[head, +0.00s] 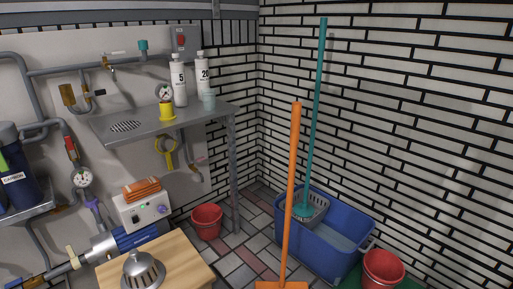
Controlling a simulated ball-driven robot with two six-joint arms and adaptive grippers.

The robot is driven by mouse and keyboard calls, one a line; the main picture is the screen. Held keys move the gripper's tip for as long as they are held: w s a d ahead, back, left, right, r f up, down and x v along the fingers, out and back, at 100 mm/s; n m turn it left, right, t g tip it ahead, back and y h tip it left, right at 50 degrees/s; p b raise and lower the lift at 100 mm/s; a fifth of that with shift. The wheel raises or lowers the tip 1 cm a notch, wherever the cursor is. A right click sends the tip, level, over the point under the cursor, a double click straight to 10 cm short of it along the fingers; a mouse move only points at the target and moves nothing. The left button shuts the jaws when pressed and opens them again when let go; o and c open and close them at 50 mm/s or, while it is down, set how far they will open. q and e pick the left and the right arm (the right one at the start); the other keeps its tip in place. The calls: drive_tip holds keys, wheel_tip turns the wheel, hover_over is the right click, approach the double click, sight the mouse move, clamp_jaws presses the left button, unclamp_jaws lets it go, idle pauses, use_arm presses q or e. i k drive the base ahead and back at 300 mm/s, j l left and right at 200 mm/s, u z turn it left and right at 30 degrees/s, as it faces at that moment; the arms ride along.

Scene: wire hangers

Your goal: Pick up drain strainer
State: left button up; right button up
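A silver, domed metal piece with dark slots and a narrow top, which looks like the drain strainer (143,271), sits upright on a wooden tabletop (185,258) at the bottom left of the head view. The bottom of the view cuts close to its lower edge. A flat oval slotted grate (126,126) also shows on the grey metal shelf; I cannot tell whether it is loose or part of the shelf. Neither of my grippers is in view.
Behind the tabletop are a blue pump-like cylinder (136,237) and a white box (143,212) with orange cloth on top. Right of it stand a red bucket (207,221), an orange-handled tool (290,190) and a blue mop tub (325,248). Bottles (179,84) stand on the shelf (150,127).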

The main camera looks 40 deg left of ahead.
sight(141, 270)
drive_tip(key=u, duration=2.3)
